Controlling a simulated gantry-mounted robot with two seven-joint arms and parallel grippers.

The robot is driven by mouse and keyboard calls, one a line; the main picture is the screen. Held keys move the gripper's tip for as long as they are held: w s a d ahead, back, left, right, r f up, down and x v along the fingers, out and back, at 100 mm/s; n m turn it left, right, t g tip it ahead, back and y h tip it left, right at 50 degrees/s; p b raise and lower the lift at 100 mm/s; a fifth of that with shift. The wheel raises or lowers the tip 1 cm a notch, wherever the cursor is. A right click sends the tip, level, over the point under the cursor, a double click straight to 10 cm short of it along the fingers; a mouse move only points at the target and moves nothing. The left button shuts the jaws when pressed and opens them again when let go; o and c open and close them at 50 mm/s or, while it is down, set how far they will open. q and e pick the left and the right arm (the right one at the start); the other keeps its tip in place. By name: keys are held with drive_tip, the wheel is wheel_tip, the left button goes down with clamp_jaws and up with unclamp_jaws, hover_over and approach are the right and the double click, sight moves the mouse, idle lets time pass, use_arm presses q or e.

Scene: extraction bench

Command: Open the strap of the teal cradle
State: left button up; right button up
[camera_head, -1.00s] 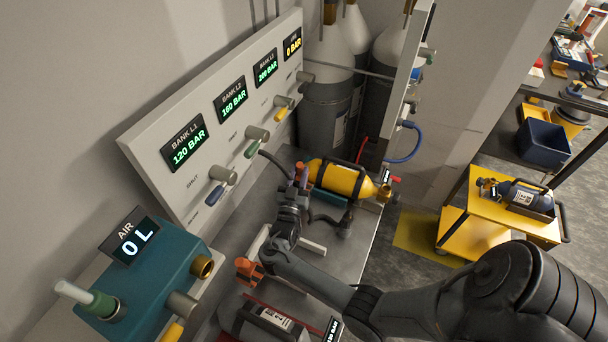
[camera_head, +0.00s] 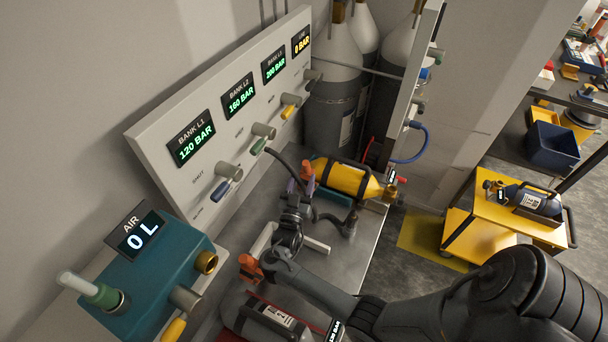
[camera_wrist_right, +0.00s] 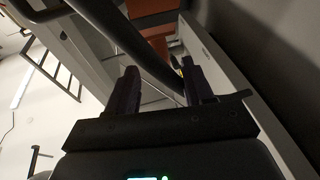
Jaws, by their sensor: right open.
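The teal cradle (camera_head: 334,196) shows as a strip under a yellow cylinder (camera_head: 345,177) on the bench in the head view. Dark bands cross the cylinder; I cannot tell whether the strap is fastened. An orange lever-like piece (camera_head: 306,170) stands at the cradle's left end. My right gripper (camera_head: 296,186) is just below and left of that piece, open and apparently empty. In the right wrist view, its two dark fingers (camera_wrist_right: 158,88) are spread, with orange parts (camera_wrist_right: 153,20) beyond them. My left gripper is not in view.
A second cradle with a dark cylinder (camera_head: 270,322) and orange lever (camera_head: 250,268) lies nearer. A black hose (camera_head: 281,160) runs close to my gripper. The gauge panel (camera_head: 160,150) stands left, and a yellow cart (camera_head: 490,225) stands right.

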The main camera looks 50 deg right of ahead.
drive_tip(key=shift+v, duration=2.35)
wheel_tip(320, 180, down, 5)
drive_tip(key=w+a+n+t+y, duration=0.1)
drive_tip(key=a+n+t+y, duration=0.15)
drive_tip(key=y, duration=0.65)
drive_tip(key=s+a+n+g+y, duration=0.1)
drive_tip(key=s+a+n+y, duration=0.2)
drive_tip(key=a, duration=0.2)
drive_tip(key=s+a+n+g+y, duration=0.1)
drive_tip(key=s+a+n+y, duration=0.2)
drive_tip(key=s+a, duration=0.1)
drive_tip(key=s+a+n+g+y, duration=0.1)
drive_tip(key=s+a+n+y, duration=0.2)
drive_tip(key=a, duration=0.3)
drive_tip(key=shift+s+r+y, duration=0.1)
drive_tip(key=shift+s+y, duration=0.4)
drive_tip(key=shift+y, duration=0.1)
drive_tip(key=s+a+r+n+g, duration=0.3)
drive_tip(key=s+n+g, duration=0.1)
drive_tip(key=s, duration=0.6)
wheel_tip(320, 180, up, 24)
drive_tip(key=p, duration=2.3)
drive_tip(key=shift+a+y+p, duration=0.25)
drive_tip(key=shift+y+p, duration=0.1)
drive_tip(key=shift+y, duration=0.05)
